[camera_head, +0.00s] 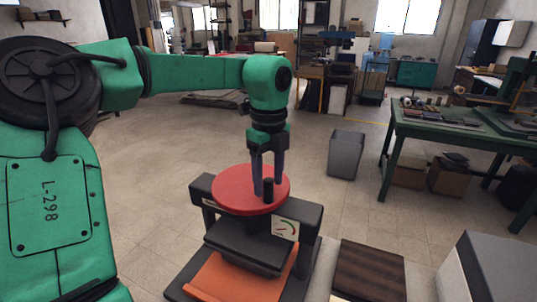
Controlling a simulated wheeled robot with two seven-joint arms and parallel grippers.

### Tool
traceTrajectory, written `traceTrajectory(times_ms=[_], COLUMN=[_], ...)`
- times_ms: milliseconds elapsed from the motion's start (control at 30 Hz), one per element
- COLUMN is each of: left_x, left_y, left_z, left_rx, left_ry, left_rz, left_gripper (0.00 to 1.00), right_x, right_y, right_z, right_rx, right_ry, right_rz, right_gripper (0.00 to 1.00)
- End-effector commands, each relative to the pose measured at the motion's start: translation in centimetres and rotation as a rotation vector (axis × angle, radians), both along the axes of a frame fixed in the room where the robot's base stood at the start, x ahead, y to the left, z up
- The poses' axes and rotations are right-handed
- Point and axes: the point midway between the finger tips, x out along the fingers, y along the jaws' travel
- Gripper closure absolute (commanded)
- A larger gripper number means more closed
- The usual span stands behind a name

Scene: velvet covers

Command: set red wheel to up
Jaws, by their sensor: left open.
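The red wheel (234,190) is a flat red disc lying on top of a dark machine (312,218) in the lower middle of the head view. A short black knob (268,188) stands up near its front right edge. A pale label with a green and red arc (285,228) is on the machine just below the wheel. My left gripper (266,190) points straight down over the wheel, its dark fingers apart and near the knob. Whether the fingers touch the knob cannot be told. My right gripper is not in view.
An orange plate (240,280) slopes at the machine's front. A dark brown slatted box (370,270) and a grey block (490,265) stand to the right. A grey bin (345,155) and a green workbench (450,125) are farther back. Open tiled floor lies between them.

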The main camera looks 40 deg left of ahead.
Motion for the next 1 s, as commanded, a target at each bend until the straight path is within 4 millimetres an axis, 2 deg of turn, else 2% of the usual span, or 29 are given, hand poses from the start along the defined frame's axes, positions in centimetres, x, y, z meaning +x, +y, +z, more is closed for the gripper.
traceTrajectory(times_ms=[200,400,500,633,1000], left_x=[0.1,0.2,0.1,0.1,0.1], left_y=[0.0,0.1,0.2,0.2,0.2], left_z=[5.1,10.9,12.6,13.4,13.4], left_rx=[0.003,-0.002,0.001,0.000,0.000], left_ry=[-0.007,-0.006,-0.003,-0.003,-0.003], left_rz=[0.001,0.001,0.001,0.001,0.000], left_gripper=[0.41,0.41,0.41,0.41,0.41], right_x=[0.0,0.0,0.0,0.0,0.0], right_y=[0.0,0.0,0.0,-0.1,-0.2], right_z=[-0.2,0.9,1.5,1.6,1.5], right_rx=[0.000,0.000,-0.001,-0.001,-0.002], right_ry=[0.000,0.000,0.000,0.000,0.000], right_rz=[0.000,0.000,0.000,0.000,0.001], right_gripper=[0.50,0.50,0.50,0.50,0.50])
